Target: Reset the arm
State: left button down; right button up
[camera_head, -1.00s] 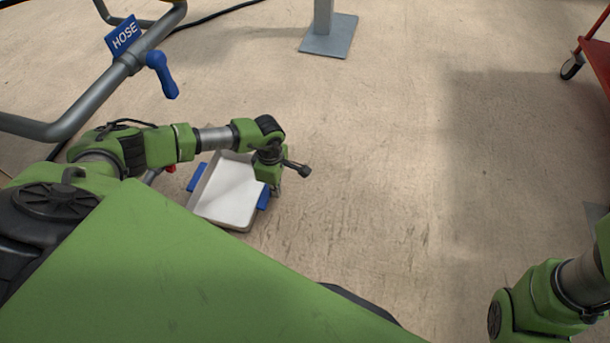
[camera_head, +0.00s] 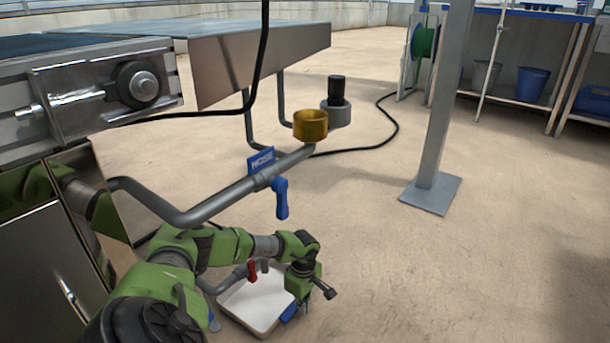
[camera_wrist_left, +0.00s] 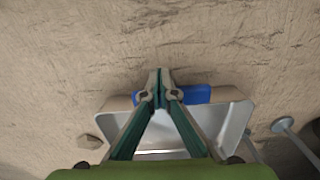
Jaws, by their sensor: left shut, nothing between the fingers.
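My left arm (camera_head: 220,247) reaches in from the left, below the grey pipe. My left gripper (camera_wrist_left: 160,88) is shut and empty in the left wrist view, its fingertips together over the rim of a white tray near a blue handle (camera_wrist_left: 186,95). In the head view the tray (camera_head: 255,302) sits low beside the left wrist, partly hidden by the arm. I cannot tell whether the fingers touch the tray. My right gripper is out of view.
A grey pipe with a blue HOSE tag (camera_head: 261,161) and blue lever (camera_head: 281,198) runs above my left arm. A brass fitting (camera_head: 310,125) tops it. A metal conveyor (camera_head: 100,85) stands left, a grey post (camera_head: 440,110) right. The floor right of the tray is clear.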

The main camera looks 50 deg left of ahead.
pick_arm(q)
notch_tip(320, 180, up, 8)
jog(key=shift+f, duration=0.25)
jog(key=shift+d, duration=0.1)
